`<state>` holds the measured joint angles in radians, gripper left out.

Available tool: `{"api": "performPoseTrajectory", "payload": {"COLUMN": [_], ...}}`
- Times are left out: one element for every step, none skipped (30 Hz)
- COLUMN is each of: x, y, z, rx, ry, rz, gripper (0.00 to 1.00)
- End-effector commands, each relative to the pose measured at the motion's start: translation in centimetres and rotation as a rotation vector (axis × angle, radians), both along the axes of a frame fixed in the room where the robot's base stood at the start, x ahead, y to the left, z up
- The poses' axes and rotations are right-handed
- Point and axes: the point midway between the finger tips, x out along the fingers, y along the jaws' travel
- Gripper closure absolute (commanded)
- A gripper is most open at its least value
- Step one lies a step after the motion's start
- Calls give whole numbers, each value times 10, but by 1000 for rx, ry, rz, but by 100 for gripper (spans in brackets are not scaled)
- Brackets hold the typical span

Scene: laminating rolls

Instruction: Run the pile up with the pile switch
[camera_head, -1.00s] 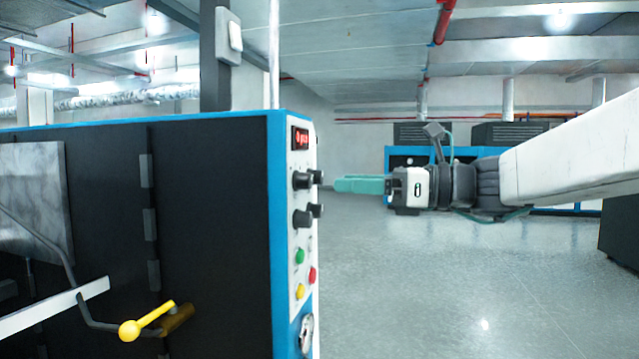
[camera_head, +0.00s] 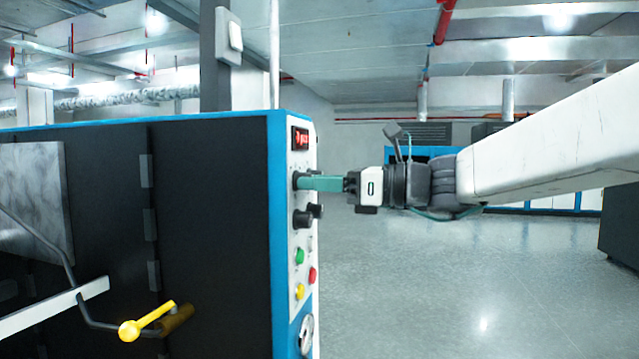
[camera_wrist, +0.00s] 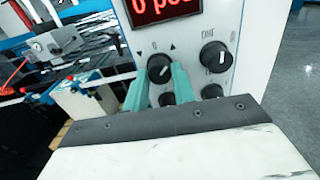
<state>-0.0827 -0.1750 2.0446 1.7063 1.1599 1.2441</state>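The control panel (camera_head: 301,230) is on the end of the dark machine. In the wrist view a black knob (camera_wrist: 158,67) with a white pointer line sits below a red display, marked 0 with an arrowhead on each side. My gripper (camera_wrist: 161,74) has its teal fingers spread, one on each side of this knob. Whether they touch it is hard to tell. The pointer is tilted slightly right of upright. In the head view my gripper (camera_head: 303,183) reaches the panel's upper knobs from the right, hiding part of them.
Another knob (camera_wrist: 215,55) is close on the right, with further knobs just below. Green (camera_head: 299,256), red (camera_head: 312,275) and yellow (camera_head: 299,292) buttons sit lower on the panel. A yellow-handled lever (camera_head: 147,322) sticks out at lower left. The floor (camera_head: 440,280) right of the machine is clear.

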Motion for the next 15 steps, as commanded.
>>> {"api": "performPoseTrajectory", "payload": {"x": [0, 0, 0, 0, 0, 0, 0, 0, 0, 0, 0, 0, 0, 0, 0], "y": [0, 0, 0, 0, 0, 0, 0, 0, 0, 0, 0, 0, 0, 0, 0], "z": [0, 0, 0, 0, 0, 0, 0, 0, 0, 0, 0, 0, -1, -1, -1], "rx": [0, -1, -2, -3, -4, -8, -12, -15, -21, -26, -31, -39, -46, -53, -63], "ry": [-1, -2, -5, -8, -12, -20, -30, -39, -54, -68, -82, -105, -125, -143, -172], "rz": [0, 0, 1, 1, 1, 1, 1, 1, 1, 1, 1, 1, 1, 1, 1], "gripper": [97, 97, 97, 97, 97, 97, 97, 97, 97, 97, 97, 97, 97, 97, 97]}}
